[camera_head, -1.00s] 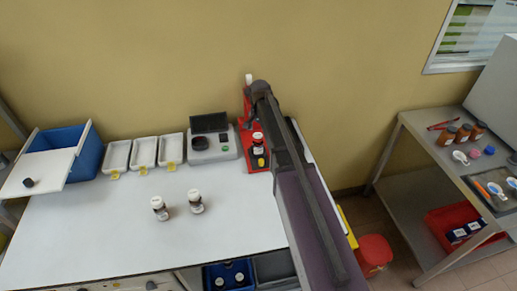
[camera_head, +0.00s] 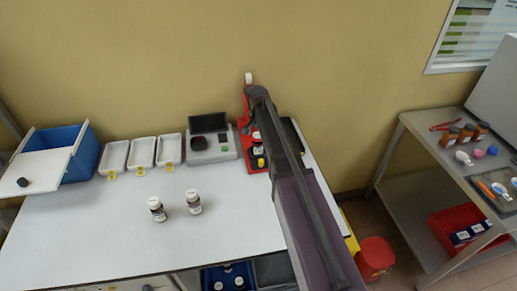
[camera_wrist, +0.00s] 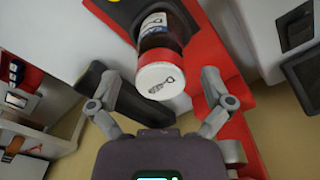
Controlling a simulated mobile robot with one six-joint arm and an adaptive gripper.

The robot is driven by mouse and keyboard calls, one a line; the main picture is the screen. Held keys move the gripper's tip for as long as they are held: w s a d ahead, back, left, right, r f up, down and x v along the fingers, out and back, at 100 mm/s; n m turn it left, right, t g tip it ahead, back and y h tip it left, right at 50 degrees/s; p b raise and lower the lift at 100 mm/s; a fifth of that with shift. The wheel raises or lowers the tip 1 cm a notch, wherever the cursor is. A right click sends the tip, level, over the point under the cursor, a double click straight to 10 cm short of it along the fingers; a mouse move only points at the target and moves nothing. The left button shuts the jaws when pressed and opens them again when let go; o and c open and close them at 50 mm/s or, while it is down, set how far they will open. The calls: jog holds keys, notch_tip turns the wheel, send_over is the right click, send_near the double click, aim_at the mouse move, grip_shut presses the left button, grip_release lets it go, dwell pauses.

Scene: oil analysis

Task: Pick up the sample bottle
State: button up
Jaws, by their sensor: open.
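In the wrist view a dark sample bottle with a white-and-blue label (camera_wrist: 156,26), a red band and a white cap marked with a black symbol stands at the red stand (camera_wrist: 228,62). Its cap faces the camera. My gripper (camera_wrist: 160,88) is open, with one finger on each side of the cap and a visible gap to each. I cannot tell how far the fingers reach along the bottle. In the head view my arm partly covers the red stand (camera_head: 244,127) at the back right of the bench.
Two white-capped bottles (camera_head: 157,210) (camera_head: 193,202) stand on the white bench (camera_head: 90,235). White trays (camera_head: 142,153), a grey instrument (camera_head: 212,152) and a blue box (camera_head: 86,152) line the back. A steel side table (camera_head: 420,132) is at right.

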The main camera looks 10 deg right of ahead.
jog(key=shift+f+b, duration=0.95)
jog(key=shift+f, duration=0.35)
jog(key=c, duration=1.3)
jog(key=shift+o, duration=0.2)
jog(key=shift+r, duration=0.15)
notch_tip(320, 180, up, 2)
jog(key=p, duration=0.2)
jog(key=shift+r+p, duration=0.25)
jog(key=shift+p, duration=0.15)
jog(key=s+a+r+p, duration=0.2)
jog(key=s+a, duration=0.6)
jog(key=s, duration=0.6)
jog(key=shift+r, duration=0.15)
jog(key=shift+w, duration=0.1)
